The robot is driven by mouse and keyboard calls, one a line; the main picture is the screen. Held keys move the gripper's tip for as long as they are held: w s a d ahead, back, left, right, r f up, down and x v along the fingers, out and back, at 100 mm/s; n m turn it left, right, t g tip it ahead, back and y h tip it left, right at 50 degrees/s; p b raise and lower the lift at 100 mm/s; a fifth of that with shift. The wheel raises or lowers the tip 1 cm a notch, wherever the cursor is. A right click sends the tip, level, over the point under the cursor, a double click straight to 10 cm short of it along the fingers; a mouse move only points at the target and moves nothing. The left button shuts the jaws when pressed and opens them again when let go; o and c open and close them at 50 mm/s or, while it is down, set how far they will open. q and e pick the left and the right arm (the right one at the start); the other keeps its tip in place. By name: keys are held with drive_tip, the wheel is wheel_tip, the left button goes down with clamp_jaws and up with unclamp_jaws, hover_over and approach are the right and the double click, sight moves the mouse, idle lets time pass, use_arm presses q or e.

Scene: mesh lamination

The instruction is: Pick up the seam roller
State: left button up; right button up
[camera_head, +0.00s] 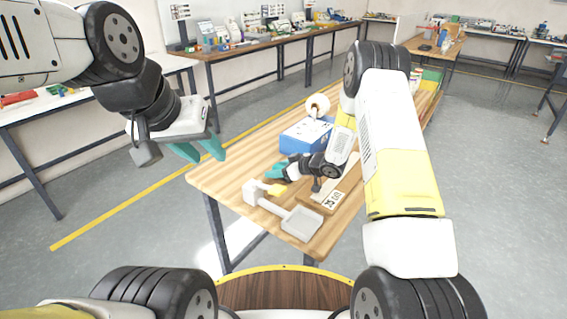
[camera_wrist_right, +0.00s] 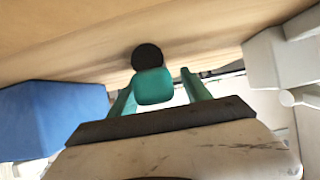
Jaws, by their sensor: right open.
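My right gripper (camera_head: 279,173) is low over the wooden table, beside the blue box. Its teal fingers (camera_wrist_right: 160,96) are open in the right wrist view. Between them shows a rounded teal block (camera_wrist_right: 153,88) with a black round part (camera_wrist_right: 147,57) at its far end, against the tabletop. This looks like the seam roller, though I cannot be sure. I cannot tell whether the fingers touch it. In the head view it is not distinct from the teal gripper. My left gripper (camera_head: 198,151) is open and empty, above the floor left of the table.
The blue box (camera_head: 305,136) stands behind my right gripper, with a white roll (camera_head: 317,105) beyond it. A pale block (camera_head: 252,193) with a yellow piece (camera_head: 277,190) and a grey tray-like part (camera_head: 302,222) lie near the front. A labelled board (camera_head: 332,200) lies right.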

clamp_jaws()
drive_tip(key=shift+r, duration=0.15)
